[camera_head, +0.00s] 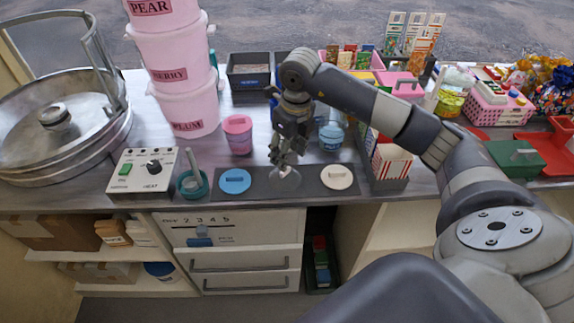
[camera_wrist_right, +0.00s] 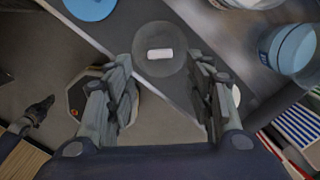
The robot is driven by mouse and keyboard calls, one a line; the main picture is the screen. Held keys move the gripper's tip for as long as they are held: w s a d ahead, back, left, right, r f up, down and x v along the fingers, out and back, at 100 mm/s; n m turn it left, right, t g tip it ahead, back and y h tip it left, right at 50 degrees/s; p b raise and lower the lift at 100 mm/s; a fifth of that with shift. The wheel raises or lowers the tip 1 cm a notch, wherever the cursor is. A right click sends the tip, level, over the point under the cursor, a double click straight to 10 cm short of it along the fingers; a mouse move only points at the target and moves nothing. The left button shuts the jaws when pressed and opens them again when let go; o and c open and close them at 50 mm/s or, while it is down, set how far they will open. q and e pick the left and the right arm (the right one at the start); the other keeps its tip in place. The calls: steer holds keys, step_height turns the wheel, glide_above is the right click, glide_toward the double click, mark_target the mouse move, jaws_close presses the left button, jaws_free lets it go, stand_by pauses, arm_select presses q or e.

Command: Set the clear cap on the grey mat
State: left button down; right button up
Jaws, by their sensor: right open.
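The clear cap (camera_head: 287,181), a see-through disc with a pale raised grip, lies on the dark grey mat (camera_head: 314,184). It is between a blue cap (camera_head: 235,181) and a white cap (camera_head: 337,177). In the right wrist view the clear cap (camera_wrist_right: 160,36) shows whole, just beyond my fingertips. My right gripper (camera_head: 284,163) is open above it, pointing down, with a finger on each side of its grip in the wrist view; I see no contact. A dark jointed part at the left of the wrist view may be my left gripper (camera_wrist_right: 38,110); its jaws are unclear.
A pink tub (camera_head: 238,136) and a blue-topped jar (camera_head: 331,137) stand behind the mat. A teal bowl (camera_head: 194,184) and a control box (camera_head: 143,171) are left of it. The counter's front edge is close in front.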

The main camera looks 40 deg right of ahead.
steer(key=r, duration=0.5)
steer(key=shift+s+d, duration=0.1)
steer(key=shift+s, duration=0.2)
